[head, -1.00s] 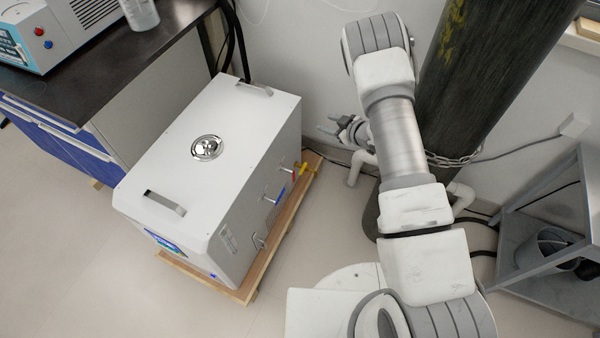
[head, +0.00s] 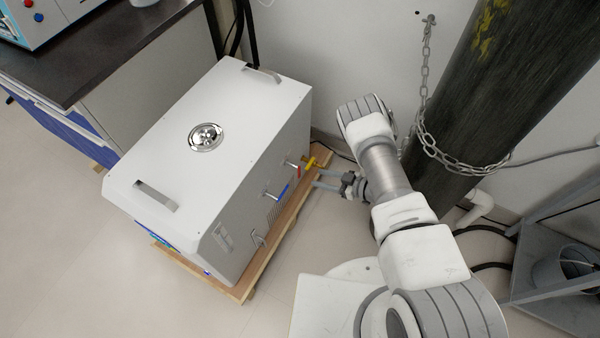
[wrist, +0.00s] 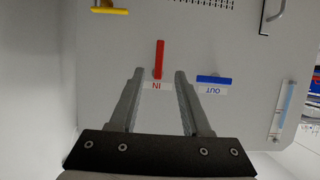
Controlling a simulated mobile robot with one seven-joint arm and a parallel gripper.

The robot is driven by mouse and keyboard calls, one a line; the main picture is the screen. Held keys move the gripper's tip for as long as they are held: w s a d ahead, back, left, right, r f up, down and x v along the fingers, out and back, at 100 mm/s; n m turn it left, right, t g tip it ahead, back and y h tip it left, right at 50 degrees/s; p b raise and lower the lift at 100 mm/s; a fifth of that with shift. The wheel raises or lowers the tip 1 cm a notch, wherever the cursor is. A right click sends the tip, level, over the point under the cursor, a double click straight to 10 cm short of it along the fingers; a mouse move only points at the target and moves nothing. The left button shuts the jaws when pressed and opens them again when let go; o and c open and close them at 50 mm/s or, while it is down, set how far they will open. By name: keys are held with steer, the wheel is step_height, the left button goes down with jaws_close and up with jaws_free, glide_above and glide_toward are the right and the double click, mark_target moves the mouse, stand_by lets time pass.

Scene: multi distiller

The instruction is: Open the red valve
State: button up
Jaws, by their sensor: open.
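The red valve (wrist: 159,59) is a narrow red handle on the side panel of the white box-shaped unit (head: 205,90). In the wrist view it stands lengthwise, above a label marked "IN". In the head view the red handle (head: 297,169) is a small spot on the unit's right side. My gripper (wrist: 157,72) is open, and its two fingers point at the panel on either side of the red handle's line. In the head view my gripper (head: 316,180) is just right of the panel, apart from it. Nothing is between the fingers' rear parts.
A blue handle (wrist: 214,79) marked "OUT" sits right of the red one, and a yellow handle (wrist: 110,11) is at upper left. The unit stands on a wooden pallet (head: 240,291). A chained dark cylinder (head: 480,90) stands behind my arm.

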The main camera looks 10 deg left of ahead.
mark_target(300, 173)
steer(key=b+x, duration=0.2)
steer(key=x, duration=0.6)
steer(key=shift+f+b, duration=0.2)
steer(key=shift+b, duration=0.15)
steer(key=shift+w+a+f, duration=0.15)
steer(key=shift+w+a, duration=0.1)
steer(key=shift+a, duration=0.35)
steer(key=shift+c, duration=0.3)
jaws_close()
